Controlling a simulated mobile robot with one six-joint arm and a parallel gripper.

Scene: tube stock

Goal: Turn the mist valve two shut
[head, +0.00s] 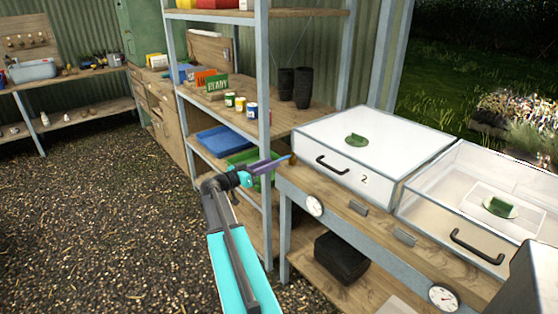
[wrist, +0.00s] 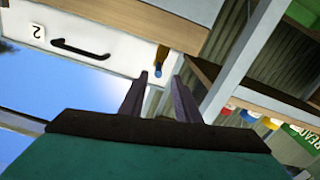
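Mist valve two, a small brass fitting with a blue end (wrist: 160,58), is on the side of the white box marked 2 (wrist: 100,30). It lies just beyond my fingertips in the wrist view. My gripper (wrist: 160,78) is open, with its two purple fingers apart and the blue end showing between the tips. I cannot tell whether they touch it. In the head view my gripper (head: 284,160) points right at the left corner of box 2 (head: 372,150), where a small brownish piece of the valve (head: 293,157) shows. The handle's setting is too small to read.
Box 2 stands on a wooden bench (head: 350,212) with dials, beside a second clear-lidded box (head: 470,195). A shelf rack (head: 262,90) with trays, small cans and black pots stands close behind my gripper. Gravel floor (head: 100,220) is free at left.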

